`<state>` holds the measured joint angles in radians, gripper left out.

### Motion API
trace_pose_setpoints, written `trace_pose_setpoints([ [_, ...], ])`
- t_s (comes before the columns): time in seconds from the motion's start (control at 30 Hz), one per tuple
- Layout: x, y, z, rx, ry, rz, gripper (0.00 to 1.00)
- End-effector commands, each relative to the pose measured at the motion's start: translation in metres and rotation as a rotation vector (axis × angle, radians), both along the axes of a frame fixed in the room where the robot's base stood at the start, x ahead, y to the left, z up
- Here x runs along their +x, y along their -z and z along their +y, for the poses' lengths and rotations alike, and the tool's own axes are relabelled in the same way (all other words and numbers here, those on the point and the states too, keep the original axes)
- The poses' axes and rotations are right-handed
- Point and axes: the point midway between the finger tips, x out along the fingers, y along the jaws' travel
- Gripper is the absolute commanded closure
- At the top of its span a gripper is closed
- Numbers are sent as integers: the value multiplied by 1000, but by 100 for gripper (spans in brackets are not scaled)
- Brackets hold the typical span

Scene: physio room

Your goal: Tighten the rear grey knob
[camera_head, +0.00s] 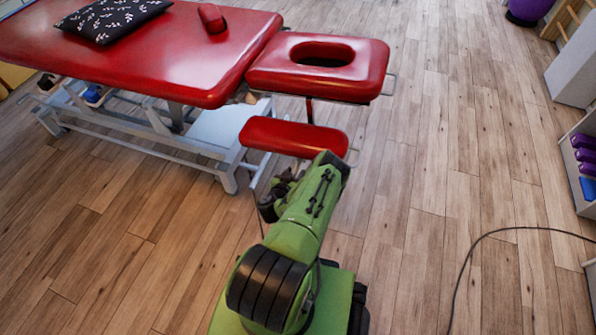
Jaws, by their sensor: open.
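The red treatment table (190,60) stands on a pale metal frame at the upper left. Its headrest section (345,68) has a dark oval face hole, and a lower red armrest pad (285,136) sits below it. I cannot make out a grey knob; the joint under the headrest is small, shadowed and partly covered by the pads. My green arm reaches up from the bottom middle, its top near the armrest pad in the picture. My dark gripper (272,197) shows partly at the arm's left side, open and apparently empty; its fingertips are hard to make out.
A black patterned cushion (112,18) and a small red bolster (211,18) lie on the table. A black cable (475,255) curves over the wooden floor at the right. A shelf with purple items (584,155) stands at the right edge. The floor between is clear.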

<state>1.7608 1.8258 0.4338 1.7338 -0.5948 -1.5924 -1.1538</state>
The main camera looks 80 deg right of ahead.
Motion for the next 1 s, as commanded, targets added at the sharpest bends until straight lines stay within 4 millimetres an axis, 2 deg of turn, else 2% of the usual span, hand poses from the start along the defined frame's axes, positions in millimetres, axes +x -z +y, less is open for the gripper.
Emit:
trace_pose_setpoints([
  [0.17,0,-1,0,0,0,0,56],
  [0.4,0,-1,0,0,0,1,93],
  [0.47,0,-1,0,0,0,1,100],
  [0.77,0,-1,0,-2,-1,-16,100],
  [1.0,0,-3,-1,-14,-3,-122,100],
])
